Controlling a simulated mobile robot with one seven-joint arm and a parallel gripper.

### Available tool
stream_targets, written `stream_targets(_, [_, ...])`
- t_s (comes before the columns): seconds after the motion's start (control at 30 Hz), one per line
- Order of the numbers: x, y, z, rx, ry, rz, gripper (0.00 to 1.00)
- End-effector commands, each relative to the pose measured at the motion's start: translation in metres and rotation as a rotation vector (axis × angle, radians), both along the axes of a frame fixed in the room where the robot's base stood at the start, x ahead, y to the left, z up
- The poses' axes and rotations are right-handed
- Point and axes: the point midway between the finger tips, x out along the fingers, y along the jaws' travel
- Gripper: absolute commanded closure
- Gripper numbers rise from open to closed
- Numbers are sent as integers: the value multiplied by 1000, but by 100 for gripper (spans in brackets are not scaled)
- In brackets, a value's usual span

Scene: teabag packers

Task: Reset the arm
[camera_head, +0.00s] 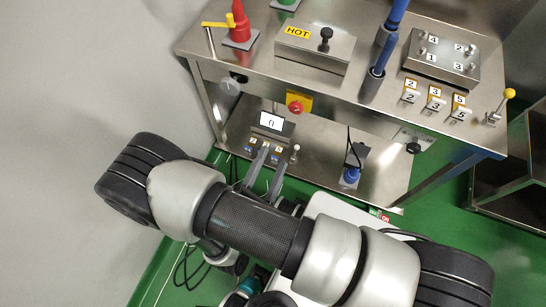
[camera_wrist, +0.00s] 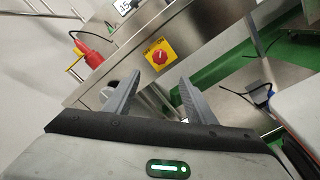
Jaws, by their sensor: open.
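My gripper (camera_head: 267,170) is in front of the lower shelf of the steel bench in the head view, with its two grey fingers pointing up in the picture. In the wrist view the gripper (camera_wrist: 160,95) has its fingers spread apart with nothing between them. A yellow plate with a red knob (camera_wrist: 160,56) shows beyond the fingertips. My arm crosses the lower half of the head view and hides part of the floor.
The steel bench (camera_head: 262,62) carries a HOT box (camera_head: 315,50), a red device (camera_head: 240,25), blue-handled tools (camera_head: 378,70) and a numbered box (camera_head: 440,57). The lower shelf (camera_head: 325,160) holds a display (camera_head: 271,122) and a blue device (camera_head: 352,170). A grey wall (camera_head: 80,80) is at left.

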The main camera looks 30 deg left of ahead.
Motion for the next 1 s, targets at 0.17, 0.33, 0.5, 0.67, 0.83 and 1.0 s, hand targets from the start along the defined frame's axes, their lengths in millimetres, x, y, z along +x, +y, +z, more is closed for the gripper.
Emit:
stream_targets(0.17, [0, 0, 0, 0, 0, 0, 50])
stream_targets(0.33, [0, 0, 0, 0, 0, 0, 50])
stream_targets(0.5, [5, -1, 6, 6, 1, -27, 50])
stream_targets(0.67, [42, -16, 50, 47, 19, -247, 50])
stream_targets(0.83, [93, -73, 121, 138, 100, -659, 50])
stream_targets(1.0, [114, -145, 178, 283, 237, -1040, 50])
